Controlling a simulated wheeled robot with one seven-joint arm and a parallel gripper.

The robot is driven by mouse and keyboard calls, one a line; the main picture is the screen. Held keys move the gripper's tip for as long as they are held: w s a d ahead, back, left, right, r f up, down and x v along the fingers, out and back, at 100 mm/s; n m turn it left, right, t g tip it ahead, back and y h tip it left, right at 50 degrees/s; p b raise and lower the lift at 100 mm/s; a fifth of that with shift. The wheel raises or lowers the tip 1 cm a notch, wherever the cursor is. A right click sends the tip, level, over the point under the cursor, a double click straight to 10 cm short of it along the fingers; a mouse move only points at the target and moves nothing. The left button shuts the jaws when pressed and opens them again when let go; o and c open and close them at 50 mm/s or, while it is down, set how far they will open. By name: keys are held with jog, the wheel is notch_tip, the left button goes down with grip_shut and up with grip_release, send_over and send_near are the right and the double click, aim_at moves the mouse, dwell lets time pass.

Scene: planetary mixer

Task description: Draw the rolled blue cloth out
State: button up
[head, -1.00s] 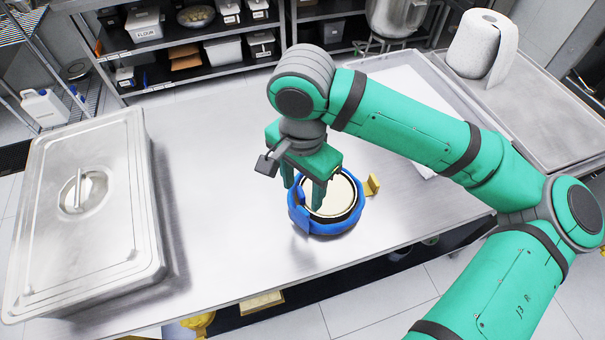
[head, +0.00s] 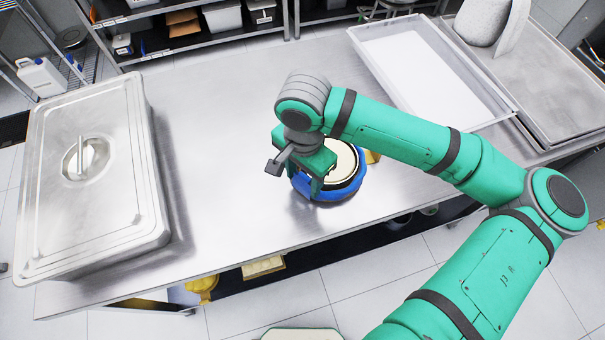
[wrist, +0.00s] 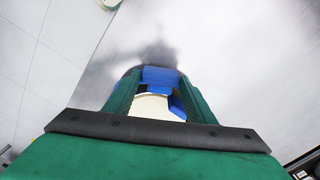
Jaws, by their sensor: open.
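The rolled blue cloth (head: 335,194) lies in a ring around a round dark-rimmed thing with a cream top (head: 345,163) on the steel table. My gripper (head: 304,183) is open over the ring's left front side, pointing down. It partly hides the cloth and cream top. In the wrist view, blue cloth (wrist: 160,76) shows between the two green fingers, with another blue piece beside the cream surface (wrist: 150,106). I cannot tell whether the fingers touch the cloth.
A lidded steel pan (head: 95,215) stands at the table's left. A small yellow piece (head: 373,157) sits right of the ring. A white-bottomed tray (head: 425,75) lies at the back right. The table between pan and ring is clear.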

jog(key=shift+c, duration=0.6)
jog(key=shift+w, duration=0.1)
jog(key=c, duration=1)
jog(key=o, duration=0.4)
jog(key=shift+c, duration=0.2)
jog(key=shift+a, duration=0.1)
grip_shut()
jog(key=shift+r, duration=0.15)
jog(key=shift+d+r, duration=0.15)
jog(key=shift+d, duration=0.05)
jog(key=shift+a+r, duration=0.15)
jog(key=shift+r, duration=1.1)
